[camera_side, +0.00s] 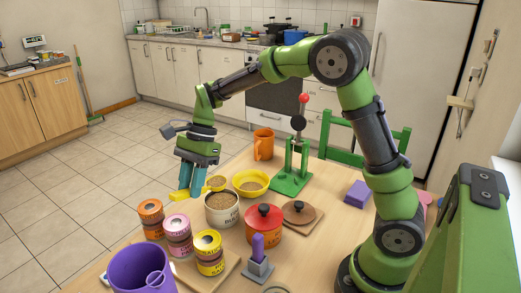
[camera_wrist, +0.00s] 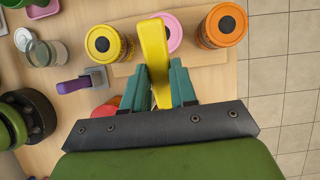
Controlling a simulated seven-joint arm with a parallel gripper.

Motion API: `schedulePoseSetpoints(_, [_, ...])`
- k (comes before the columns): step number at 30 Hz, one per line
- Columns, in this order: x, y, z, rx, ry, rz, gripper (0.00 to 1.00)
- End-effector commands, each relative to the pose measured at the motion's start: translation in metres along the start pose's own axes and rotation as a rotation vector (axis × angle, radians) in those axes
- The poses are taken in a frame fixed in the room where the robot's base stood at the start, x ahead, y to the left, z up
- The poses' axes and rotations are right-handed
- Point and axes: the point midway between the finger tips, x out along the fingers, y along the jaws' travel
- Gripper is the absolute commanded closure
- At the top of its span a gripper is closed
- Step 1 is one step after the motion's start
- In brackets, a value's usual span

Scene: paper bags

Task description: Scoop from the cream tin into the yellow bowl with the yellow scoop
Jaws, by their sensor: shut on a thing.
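My gripper (camera_side: 187,191) is shut on the yellow scoop (camera_side: 179,194) by its handle. In the wrist view, the yellow handle (camera_wrist: 154,45) stands between my teal fingers (camera_wrist: 158,75). The scoop's head (camera_side: 216,182) points right and appears to hold brown material. It shows just behind the cream tin's rim; its exact height is unclear. The cream tin (camera_side: 222,218) is open, with brown contents and dark lettering. The yellow bowl (camera_side: 265,184) stands behind and right of the tin, with brown material inside. The tin and bowl are not visible in the wrist view.
Small orange, pink and yellow tins (camera_side: 208,255) stand on a wooden board at front left. A purple bucket (camera_side: 135,272) is nearest the front. A red-lidded orange pot (camera_side: 264,228) stands right of the cream tin. An orange mug (camera_side: 263,145) and green stand (camera_side: 291,180) are behind.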

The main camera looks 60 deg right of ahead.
Motion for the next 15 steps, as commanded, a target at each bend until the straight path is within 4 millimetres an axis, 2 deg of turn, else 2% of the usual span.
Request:
schedulePoseSetpoints(11, [0.0, 0.0, -0.001, 0.002, 0.0, -0.001, 1.0])
schedulePoseSetpoints(15, [0.001, -0.004, -0.019, 0.029, 0.002, -0.014, 1.0])
